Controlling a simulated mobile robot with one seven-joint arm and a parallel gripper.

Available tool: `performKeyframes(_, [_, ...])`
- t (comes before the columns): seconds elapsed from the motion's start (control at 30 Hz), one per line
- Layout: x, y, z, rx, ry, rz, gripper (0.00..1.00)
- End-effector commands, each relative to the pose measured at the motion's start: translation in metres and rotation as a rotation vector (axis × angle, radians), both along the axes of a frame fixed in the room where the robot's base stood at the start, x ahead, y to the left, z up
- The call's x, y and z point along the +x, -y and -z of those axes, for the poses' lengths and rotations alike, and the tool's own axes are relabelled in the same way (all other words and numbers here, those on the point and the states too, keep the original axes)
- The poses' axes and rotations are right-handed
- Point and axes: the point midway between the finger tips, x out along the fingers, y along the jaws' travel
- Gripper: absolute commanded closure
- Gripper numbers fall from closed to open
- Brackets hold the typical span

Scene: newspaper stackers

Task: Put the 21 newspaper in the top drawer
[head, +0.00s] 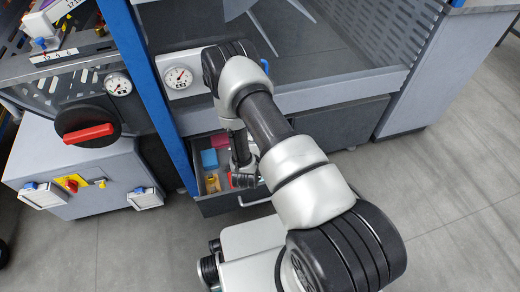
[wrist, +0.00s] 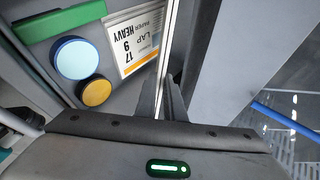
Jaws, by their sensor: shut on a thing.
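An open drawer (head: 216,206) shows in the head view below the worktop. It is pulled out of the machine's front. My gripper (head: 244,180) is at its front right part, pointing down. I cannot make out a newspaper marked 21 in either view.
The drawer holds a blue round piece (wrist: 77,59), a yellow round piece (wrist: 96,92) and a green bar (wrist: 60,22). A red switch (head: 88,133), gauges (head: 178,77) and a blue post (head: 158,105) stand left. Grey floor (head: 450,215) is clear at right.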

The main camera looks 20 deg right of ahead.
Motion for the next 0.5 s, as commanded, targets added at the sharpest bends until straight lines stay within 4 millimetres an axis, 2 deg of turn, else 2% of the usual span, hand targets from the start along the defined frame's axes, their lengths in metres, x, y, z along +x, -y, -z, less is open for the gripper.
performKeyframes(0.3, [0.0004,0.0000,0.0065,0.000,0.001,0.000,1.00])
performKeyframes(0.33, [0.0000,-0.0001,0.0069,0.000,0.000,0.000,0.90])
performKeyframes(0.43, [0.0000,-0.0001,0.0069,0.000,0.000,0.000,0.73])
performKeyframes(0.5, [0.0001,-0.0001,0.0068,0.000,0.000,0.000,0.72])
